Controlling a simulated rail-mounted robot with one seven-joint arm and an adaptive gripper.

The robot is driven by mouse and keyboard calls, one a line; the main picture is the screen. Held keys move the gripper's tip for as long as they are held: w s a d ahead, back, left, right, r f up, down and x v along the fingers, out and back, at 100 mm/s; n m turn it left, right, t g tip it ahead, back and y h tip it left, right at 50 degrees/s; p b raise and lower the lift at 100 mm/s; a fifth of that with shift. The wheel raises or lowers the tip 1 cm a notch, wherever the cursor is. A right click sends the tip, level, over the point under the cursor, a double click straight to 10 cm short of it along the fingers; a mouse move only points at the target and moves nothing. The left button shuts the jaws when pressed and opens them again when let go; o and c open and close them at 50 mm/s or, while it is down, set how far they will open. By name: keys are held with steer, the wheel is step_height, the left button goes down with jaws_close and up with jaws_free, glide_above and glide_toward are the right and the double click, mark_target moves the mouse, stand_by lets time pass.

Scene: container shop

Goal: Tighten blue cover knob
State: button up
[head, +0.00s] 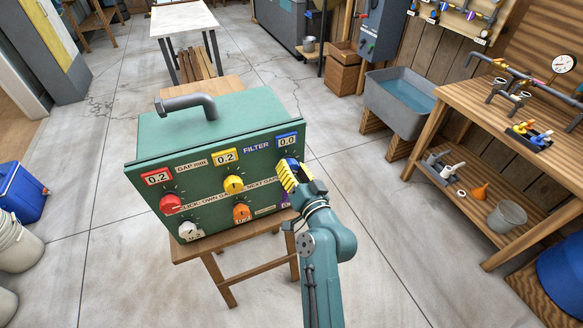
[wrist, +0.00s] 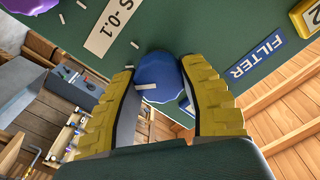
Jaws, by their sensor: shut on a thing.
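The blue cover knob (wrist: 157,78) is on the green filter box's front panel, with a white pointer line on its face. In the head view the box (head: 160,135) stands on a wooden stand, and the blue-framed display (head: 287,141) above the knob reads 0.0. My gripper (head: 291,174) reaches the panel's right side from the front. In the wrist view the yellow fingers (wrist: 160,100) sit on either side of the blue knob and are shut on it. In the head view the gripper mostly hides the knob.
The panel also carries a red knob (head: 171,204), a yellow knob (head: 233,184), an orange knob (head: 241,212) and a white knob (head: 188,231). A purple knob (wrist: 30,14) is close to the gripper. A sink (head: 398,100) and workbench (head: 470,92) stand to the right.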

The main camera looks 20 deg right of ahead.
steer(key=shift+r, duration=0.1)
steer(key=o, duration=1.2)
steer(key=s, duration=1.2)
